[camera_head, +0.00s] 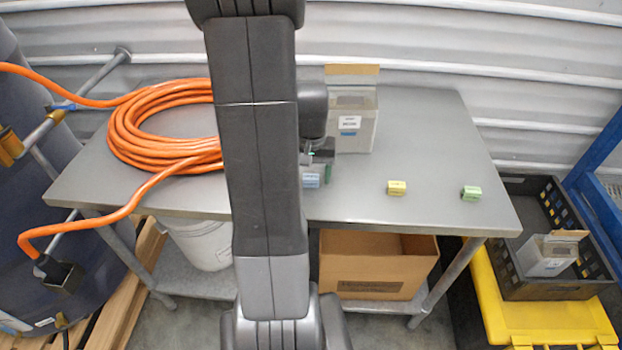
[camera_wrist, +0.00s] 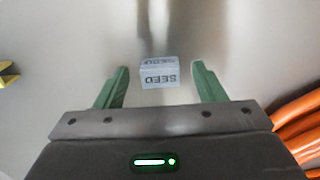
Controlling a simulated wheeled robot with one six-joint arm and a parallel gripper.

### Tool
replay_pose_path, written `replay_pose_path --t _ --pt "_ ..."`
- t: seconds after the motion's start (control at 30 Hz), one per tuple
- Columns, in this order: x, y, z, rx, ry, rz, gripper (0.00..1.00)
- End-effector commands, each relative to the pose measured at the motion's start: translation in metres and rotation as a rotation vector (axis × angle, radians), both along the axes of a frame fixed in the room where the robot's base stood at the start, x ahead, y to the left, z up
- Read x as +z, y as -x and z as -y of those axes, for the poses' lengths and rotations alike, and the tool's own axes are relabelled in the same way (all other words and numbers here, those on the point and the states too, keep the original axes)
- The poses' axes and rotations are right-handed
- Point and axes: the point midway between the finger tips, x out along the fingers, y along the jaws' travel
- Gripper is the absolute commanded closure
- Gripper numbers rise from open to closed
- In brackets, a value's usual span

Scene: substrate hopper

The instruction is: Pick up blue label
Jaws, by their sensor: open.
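The blue label (camera_head: 312,180) is a small pale-blue block on the grey metal table (camera_head: 440,150), partly behind my arm in the head view. In the wrist view the blue label (camera_wrist: 159,75) reads "SEED", upside down, and lies between and a little beyond the fingertips. My gripper (camera_wrist: 160,80) is open, its two green fingers apart on either side of the label, with a gap to each. In the head view my gripper (camera_head: 318,165) is just above and beside the label, mostly hidden by my arm.
A yellow block (camera_head: 396,188) and a green block (camera_head: 471,193) stand to the right on the table. A grey box (camera_head: 352,125) stands behind the label. A coiled orange hose (camera_head: 150,140) lies left. A black crate (camera_head: 550,287) sits right, beyond the table edge.

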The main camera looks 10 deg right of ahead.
Motion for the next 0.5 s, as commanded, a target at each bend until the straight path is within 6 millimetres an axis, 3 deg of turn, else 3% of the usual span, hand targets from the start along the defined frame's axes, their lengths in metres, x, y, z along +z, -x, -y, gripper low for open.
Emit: replay_pose_path --t 0.03,0.27,0.5 --pt "0.0001 -0.0001 0.0 0.0 0.0 0.0 0.4" --pt "0.0003 -0.0001 0.0 0.0 0.0 0.0 0.83" --pt "0.001 -0.0002 0.0 0.0 0.0 0.0 0.84"
